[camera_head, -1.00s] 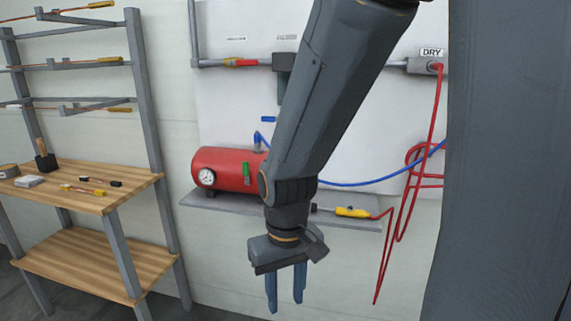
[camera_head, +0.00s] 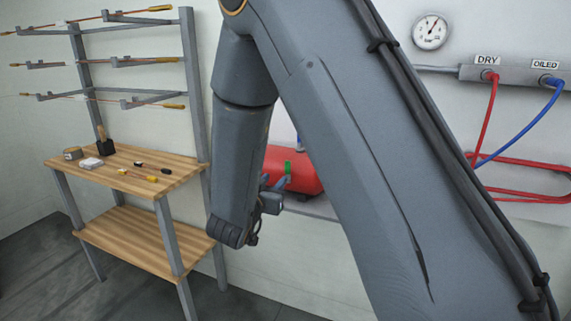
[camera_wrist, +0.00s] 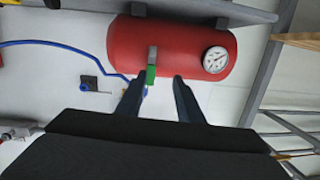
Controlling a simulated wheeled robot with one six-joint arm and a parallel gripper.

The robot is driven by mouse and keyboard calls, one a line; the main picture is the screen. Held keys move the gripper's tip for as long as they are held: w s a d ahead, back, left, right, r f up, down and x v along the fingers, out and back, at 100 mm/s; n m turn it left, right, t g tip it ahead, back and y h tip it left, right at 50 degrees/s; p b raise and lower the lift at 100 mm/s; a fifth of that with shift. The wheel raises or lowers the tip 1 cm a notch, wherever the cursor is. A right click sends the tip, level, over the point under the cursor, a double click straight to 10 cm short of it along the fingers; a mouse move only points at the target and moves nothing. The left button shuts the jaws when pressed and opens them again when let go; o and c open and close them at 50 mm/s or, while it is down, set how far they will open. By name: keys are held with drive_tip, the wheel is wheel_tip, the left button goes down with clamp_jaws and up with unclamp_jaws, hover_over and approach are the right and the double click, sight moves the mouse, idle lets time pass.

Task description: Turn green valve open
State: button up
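The green valve (camera_head: 287,167) is a small green lever on the red tank (camera_head: 300,168) in the head view, just to the right of my gripper (camera_head: 272,184). In the wrist view the green lever (camera_wrist: 151,75) hangs from a short grey stem on the red tank (camera_wrist: 180,45). The two fingers of my gripper (camera_wrist: 159,77) are apart, with nothing held. The lever appears between the fingertips, closer to the left one. I cannot tell whether it touches that finger. My arm hides part of the tank in the head view.
The tank's gauge (camera_wrist: 215,59) is right of the fingers. The tank stands on a grey shelf (camera_head: 318,207). A wooden workbench (camera_head: 120,168) with a rod rack is at the left. A blue hose (camera_wrist: 60,43) and red hoses (camera_head: 520,178) run along the wall.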

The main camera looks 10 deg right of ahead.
sight(287, 165)
drive_tip(key=w+d, duration=0.1)
drive_tip(key=w+d+r+h+p, duration=0.1)
drive_tip(key=w+d, duration=0.1)
drive_tip(key=w+d+h+p, duration=0.1)
drive_tip(key=w+d, duration=0.1)
drive_tip(key=shift+w+r+m, duration=0.1)
drive_tip(key=shift+r+m, duration=0.3)
drive_tip(key=shift+c, duration=0.3)
clamp_jaws()
drive_tip(key=shift+a, duration=0.1)
